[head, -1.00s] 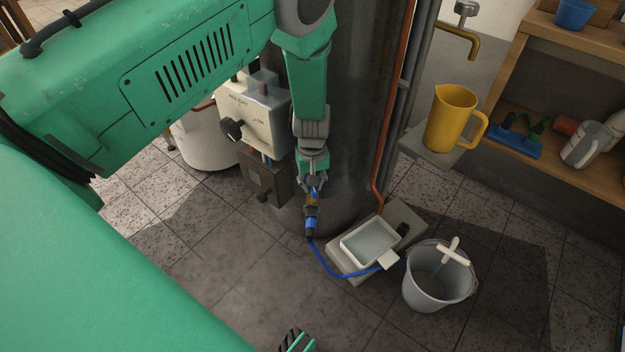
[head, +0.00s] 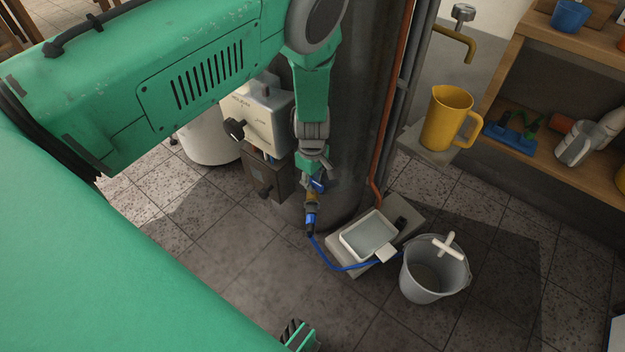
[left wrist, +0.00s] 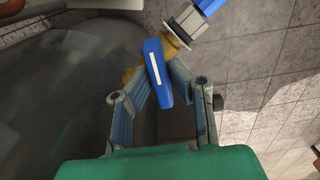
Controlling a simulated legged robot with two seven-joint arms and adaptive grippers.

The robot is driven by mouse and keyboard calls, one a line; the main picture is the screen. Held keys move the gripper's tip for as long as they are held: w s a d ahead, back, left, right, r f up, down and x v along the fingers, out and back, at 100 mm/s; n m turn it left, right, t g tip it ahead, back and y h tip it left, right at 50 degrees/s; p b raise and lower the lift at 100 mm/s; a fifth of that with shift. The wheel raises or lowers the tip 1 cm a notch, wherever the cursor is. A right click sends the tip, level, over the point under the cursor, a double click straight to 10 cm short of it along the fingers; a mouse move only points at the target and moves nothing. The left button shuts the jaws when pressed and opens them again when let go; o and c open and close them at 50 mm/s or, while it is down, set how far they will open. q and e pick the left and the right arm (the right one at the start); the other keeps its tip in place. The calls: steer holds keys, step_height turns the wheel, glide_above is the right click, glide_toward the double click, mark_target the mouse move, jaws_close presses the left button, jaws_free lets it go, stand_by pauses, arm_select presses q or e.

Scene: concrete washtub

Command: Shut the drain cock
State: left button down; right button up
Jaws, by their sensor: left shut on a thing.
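The drain cock is a brass valve (head: 311,199) low on the dark tank (head: 345,110). Its blue lever (head: 318,184) carries a white stripe in the left wrist view (left wrist: 157,72). There the lever stands at a steep angle across the brass body, not in line with it. My left gripper (head: 316,176) is at the cock, with its two fingers (left wrist: 160,82) closed on the lever from either side. The far finger contact is partly hidden by the lever. A blue hose (head: 328,260) runs from the cock's outlet.
A shallow tray (head: 369,235) sits on a concrete block beside the hose. A grey bucket (head: 427,283) stands to its right. A control box (head: 262,112) is left of my gripper. A yellow jug (head: 447,122) and shelf (head: 500,90) are right.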

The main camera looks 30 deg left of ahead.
mark_target(313, 180)
arm_select(q)
steer(key=shift+d, duration=0.1)
stand_by(0.3)
steer(key=c, duration=1.5)
jaws_free()
steer(key=shift+w, duration=0.1)
steer(key=shift+c, duration=0.2)
steer(key=shift+r, duration=0.15)
step_height(313, 180, up, 12)
steer(key=shift+f, duration=0.2)
